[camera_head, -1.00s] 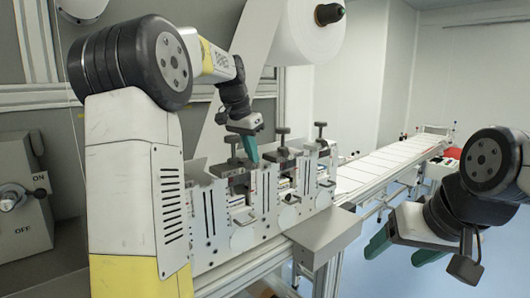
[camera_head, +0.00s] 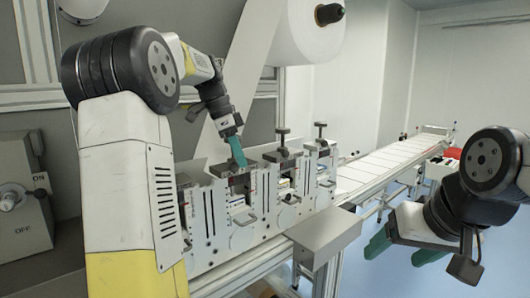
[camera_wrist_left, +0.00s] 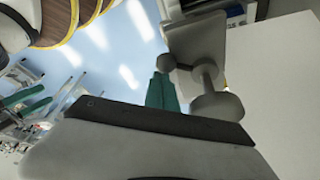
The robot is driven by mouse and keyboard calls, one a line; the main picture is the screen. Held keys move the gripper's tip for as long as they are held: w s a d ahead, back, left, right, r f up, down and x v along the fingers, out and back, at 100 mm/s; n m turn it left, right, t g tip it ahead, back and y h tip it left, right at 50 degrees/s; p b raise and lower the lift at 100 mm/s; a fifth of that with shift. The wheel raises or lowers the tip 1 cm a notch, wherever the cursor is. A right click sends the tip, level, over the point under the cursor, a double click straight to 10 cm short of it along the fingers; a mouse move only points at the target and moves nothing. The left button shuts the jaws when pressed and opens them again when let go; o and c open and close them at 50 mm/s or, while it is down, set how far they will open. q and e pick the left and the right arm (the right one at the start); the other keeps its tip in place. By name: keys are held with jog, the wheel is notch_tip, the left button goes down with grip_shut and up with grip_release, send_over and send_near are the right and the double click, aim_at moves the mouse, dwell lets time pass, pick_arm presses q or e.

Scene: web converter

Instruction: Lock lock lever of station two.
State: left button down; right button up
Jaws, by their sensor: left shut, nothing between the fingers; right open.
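A row of metal stations (camera_head: 218,212) stands along the line, with T-shaped knobs on top. The middle station's knob (camera_head: 283,133) and the far station's knob (camera_head: 320,127) show upright. The near station's knob is hidden behind my left gripper (camera_head: 242,163), which is shut and empty and points down at the near station's top block. In the left wrist view, the shut green fingers (camera_wrist_left: 161,78) are beside a grey lever with rounded ends (camera_wrist_left: 216,104); I cannot tell whether they touch it. My right gripper (camera_head: 400,250) is open and empty at the right, away from the stations. No station numbers are readable.
A grey box (camera_head: 325,236) juts out in front of the far stations. A white conveyor (camera_head: 385,165) runs to the back right. A large white roll (camera_head: 306,32) hangs above. An ON/OFF switch box (camera_head: 20,205) is at the left.

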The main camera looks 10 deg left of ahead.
pick_arm(q)
jog(key=shift+s+a, duration=0.1)
jog(key=shift+a, duration=0.05)
dwell(0.5)
notch_tip(320, 180, up, 10)
jog(key=shift+d, duration=0.25)
dwell(0.5)
jog(key=s+d+f+n+t, duration=0.2)
jog(key=s+f+n, duration=0.4)
jog(key=s+f, duration=0.3)
jog(key=s+d+f+n+t+y, duration=0.1)
jog(key=s+d+f+n, duration=0.4)
jog(key=s, duration=1)
notch_tip(320, 180, down, 4)
jog(key=shift+r+n+t+y, duration=0.1)
jog(key=shift+n+t+y, duration=0.2)
jog(key=shift+n+t, duration=0.75)
